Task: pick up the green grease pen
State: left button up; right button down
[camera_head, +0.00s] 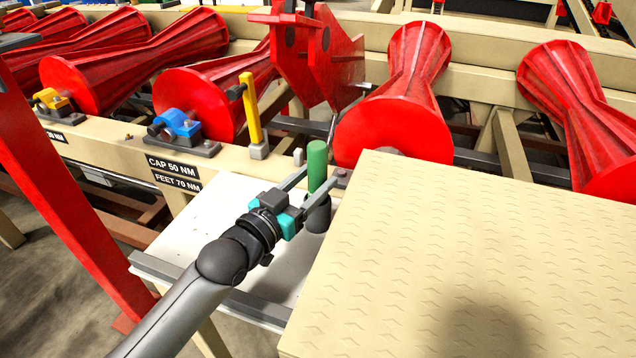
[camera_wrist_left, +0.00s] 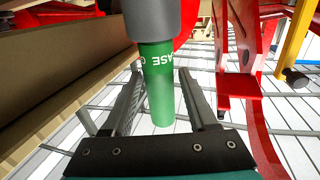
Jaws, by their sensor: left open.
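The green grease pen (camera_head: 317,165) stands upright, its lower end at a wider dark grey cylinder (camera_head: 318,217) on a white surface. I cannot tell whether that cylinder is a holder or part of the pen. My left gripper (camera_head: 321,175) is open, with one finger on each side of the pen. In the left wrist view the pen (camera_wrist_left: 159,85), with white lettering, shows between the two spread fingers of the gripper (camera_wrist_left: 160,82). A gap shows beside it there; I see no finger clearly touching it. My right gripper is not in view.
A large cream patterned board (camera_head: 480,240) lies close to the right of the pen. A red roller (camera_head: 395,130) and a red bracket (camera_head: 318,55) stand behind it. A yellow post (camera_head: 251,110) is behind to the left. The white surface (camera_head: 215,225) is mostly clear left of the gripper.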

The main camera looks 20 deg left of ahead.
pick_arm(q)
jog(key=b+x, duration=0.1)
jog(key=x, duration=0.3)
jog(key=shift+w+d, duration=0.15)
jog(key=shift+w, duration=0.1)
grip_shut()
dwell(1.3)
